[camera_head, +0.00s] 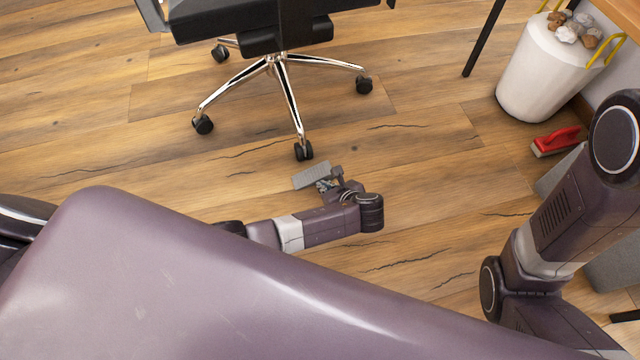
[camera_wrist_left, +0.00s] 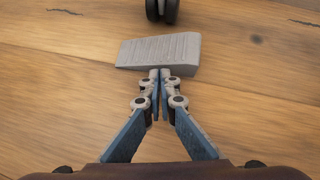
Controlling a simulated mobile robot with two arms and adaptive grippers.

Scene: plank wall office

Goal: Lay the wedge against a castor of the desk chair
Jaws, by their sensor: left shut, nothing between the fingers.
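The wedge (camera_head: 311,175) is a grey ribbed block lying on the wooden floor, just short of the front castor (camera_head: 303,151) of the desk chair (camera_head: 270,60). In the left wrist view the wedge (camera_wrist_left: 160,52) lies across the picture, with a gap of floor between it and the dark castor (camera_wrist_left: 162,9). My left gripper (camera_head: 325,185) is low by the floor on the near side of the wedge. In the left wrist view its fingertips (camera_wrist_left: 160,76) are together at the wedge's near edge, with nothing between them. My right gripper is not visible.
Other castors of the chair (camera_head: 203,124) (camera_head: 364,85) stand on the floor. A white bin with yellow handles (camera_head: 540,75) and a red brush (camera_head: 556,142) stand at the right. A thin black leg (camera_head: 484,38) rises behind. The floor left of the wedge is clear.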

